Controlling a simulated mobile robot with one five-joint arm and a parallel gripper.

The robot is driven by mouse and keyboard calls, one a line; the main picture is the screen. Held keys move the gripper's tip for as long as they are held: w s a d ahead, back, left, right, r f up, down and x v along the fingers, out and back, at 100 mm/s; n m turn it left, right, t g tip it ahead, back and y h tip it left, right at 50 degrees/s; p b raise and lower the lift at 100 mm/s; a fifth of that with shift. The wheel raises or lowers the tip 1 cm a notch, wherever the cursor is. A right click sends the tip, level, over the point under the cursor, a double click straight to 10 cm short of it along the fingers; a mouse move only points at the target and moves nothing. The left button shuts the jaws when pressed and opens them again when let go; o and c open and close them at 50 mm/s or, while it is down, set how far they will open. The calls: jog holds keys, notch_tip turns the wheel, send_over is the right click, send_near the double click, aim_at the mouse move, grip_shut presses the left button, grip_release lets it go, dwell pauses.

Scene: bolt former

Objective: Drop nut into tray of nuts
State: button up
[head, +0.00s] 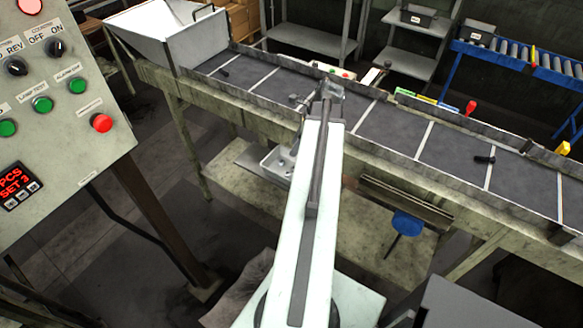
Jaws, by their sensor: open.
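My gripper (331,90) is at the far end of my white arm, over the middle of the conveyor belt. It is small in the picture and partly hidden by the arm, but its jaws look apart. I cannot make out a nut in or near it. A small pale metal tray (278,163) sits below the belt's front edge, left of my arm and partly behind it. I cannot tell what lies in it. Dark bolt-like pieces lie on the belt, one at the left (224,72) and one at the right (485,160).
The dark conveyor belt (395,128) with raised rails crosses the view. A white hopper (165,38) stands at its left end. A control panel (55,95) fills the left side. A blue roller stand (520,65) is behind right.

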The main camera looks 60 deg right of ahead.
jog(key=p+v, duration=0.6)
jog(key=v, duration=0.1)
dwell(0.3)
